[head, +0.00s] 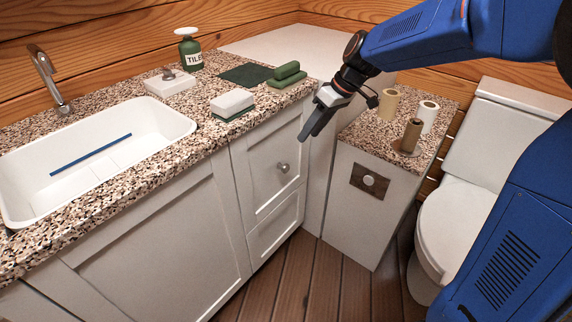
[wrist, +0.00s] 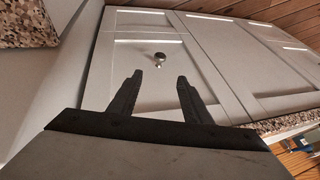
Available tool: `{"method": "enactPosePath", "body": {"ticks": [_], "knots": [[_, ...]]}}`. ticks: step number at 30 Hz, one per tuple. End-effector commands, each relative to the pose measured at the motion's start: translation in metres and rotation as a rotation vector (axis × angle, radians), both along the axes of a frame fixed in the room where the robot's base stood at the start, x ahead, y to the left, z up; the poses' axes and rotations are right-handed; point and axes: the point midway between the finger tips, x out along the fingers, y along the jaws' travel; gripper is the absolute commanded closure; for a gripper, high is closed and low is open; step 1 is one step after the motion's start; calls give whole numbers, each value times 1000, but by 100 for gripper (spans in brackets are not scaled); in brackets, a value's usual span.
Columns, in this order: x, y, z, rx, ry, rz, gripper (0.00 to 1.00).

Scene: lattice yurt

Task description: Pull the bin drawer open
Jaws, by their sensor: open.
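The white panelled drawer front (head: 262,185) with a round metal knob (head: 283,168) sits under the speckled counter, right of the wide cabinet front. It looks shut, flush with the fronts around it. I cannot tell for certain that this is the bin drawer. My gripper (head: 317,125) hangs in front of and above the knob, near the counter's right end, open and empty. In the wrist view the knob (wrist: 159,57) shows just beyond and between the open fingers (wrist: 158,78), apart from them, on the white front (wrist: 125,62).
A low cabinet (head: 345,220) with a brown plate and round knob stands at right, bearing several rolls (head: 389,104). A toilet (head: 460,225) is further right. The counter holds a sink (head: 100,150), a bottle (head: 189,50) and sponges (head: 233,102). Plank floor (head: 310,285) is clear.

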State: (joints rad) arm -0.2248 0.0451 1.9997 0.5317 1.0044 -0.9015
Motion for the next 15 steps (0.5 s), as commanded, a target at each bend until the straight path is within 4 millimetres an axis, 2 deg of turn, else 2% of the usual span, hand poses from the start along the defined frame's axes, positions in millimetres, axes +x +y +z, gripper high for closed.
{"method": "enactPosePath", "body": {"ticks": [15], "knots": [[3, 41, -82, -2, 2, 1, 56]]}}
